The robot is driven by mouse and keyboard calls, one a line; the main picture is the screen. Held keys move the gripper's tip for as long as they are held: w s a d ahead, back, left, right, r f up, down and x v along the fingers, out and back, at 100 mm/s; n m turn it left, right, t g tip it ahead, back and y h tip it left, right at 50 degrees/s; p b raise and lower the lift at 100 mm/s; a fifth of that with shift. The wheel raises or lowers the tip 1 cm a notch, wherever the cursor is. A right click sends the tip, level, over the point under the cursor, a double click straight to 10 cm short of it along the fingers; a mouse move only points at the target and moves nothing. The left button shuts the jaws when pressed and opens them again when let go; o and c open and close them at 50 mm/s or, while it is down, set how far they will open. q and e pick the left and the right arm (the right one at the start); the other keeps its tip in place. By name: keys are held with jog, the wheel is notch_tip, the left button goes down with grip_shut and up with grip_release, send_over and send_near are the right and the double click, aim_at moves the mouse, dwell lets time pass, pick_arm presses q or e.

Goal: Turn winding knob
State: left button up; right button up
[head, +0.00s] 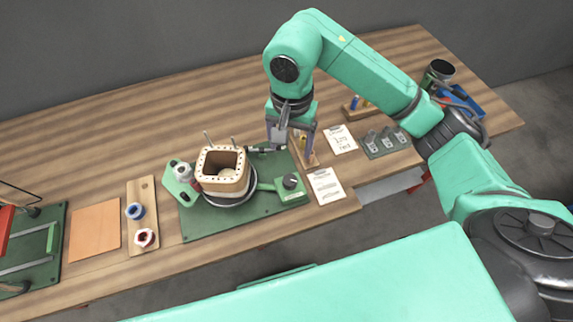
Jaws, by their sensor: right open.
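The winding machine's green base (202,226) sits on the bench near the centre. A tan square coil former (226,172) with a hollow middle stands on its round turntable. A dark winding knob (291,182) stands on a small green block at the base's right end. My right gripper (283,142) points down above the back right of the base, behind and slightly left of the knob. It is open and apart from the knob. My left gripper is not in view.
Paper cards (326,186) lie right of the base, and a grey switch panel (384,142) lies farther right. A wooden strip with blue and red spools (141,220) lies left. A wooden rack (304,150) stands close beside my right gripper.

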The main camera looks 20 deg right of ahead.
jog(key=p, duration=0.2)
send_over(290, 179)
jog(key=f, duration=0.6)
jog(key=shift+s+f, duration=0.2)
jog(key=shift+s, duration=0.15)
jog(key=f, duration=0.2)
jog(key=f+p, duration=0.1)
jog(key=f, duration=0.1)
jog(key=f+p, duration=0.1)
jog(key=f, duration=0.2)
jog(key=shift+w+f, duration=0.1)
jog(key=shift+w, duration=0.2)
jog(key=shift+f, duration=0.3)
grip_shut()
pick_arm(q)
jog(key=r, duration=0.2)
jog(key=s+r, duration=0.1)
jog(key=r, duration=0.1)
